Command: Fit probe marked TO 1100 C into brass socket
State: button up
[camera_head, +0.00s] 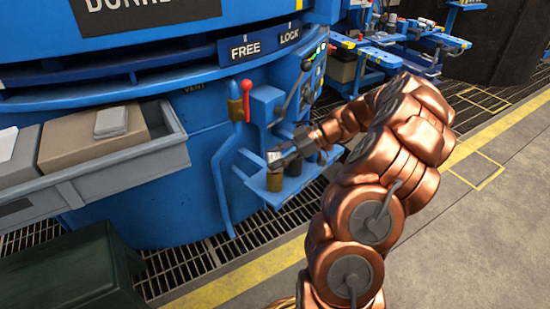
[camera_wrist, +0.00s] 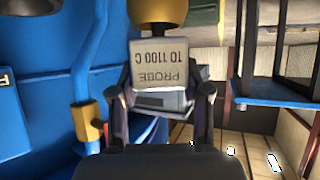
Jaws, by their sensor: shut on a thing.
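In the wrist view my gripper (camera_wrist: 165,88) is shut on a grey block, the probe (camera_wrist: 165,66), whose label reads "PROBE TO 1100 C" upside down. A rounded brass piece (camera_wrist: 160,12) shows at the block's far end. I cannot tell whether it is the brass socket or part of the probe. In the head view a brass cylinder (camera_head: 273,180) stands right below the fingertips. Whether the probe touches it is hidden.
A blue pipe with a brass valve and red handle (camera_head: 246,88) stands just left of my gripper. A grey tray (camera_head: 165,150) holding boxes juts out at the left. A lever panel (camera_head: 308,85) is behind. Open floor (camera_head: 480,235) lies at the right.

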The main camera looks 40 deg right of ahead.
jog(key=shift+f+b, duration=0.45)
jog(key=shift+f, duration=0.05)
jog(key=o, duration=1)
jog(key=shift+d, duration=0.1)
jog(key=shift+b+v, duration=1.25)
jog(key=shift+v, duration=4.2)
jog(key=shift+r, duration=0.1)
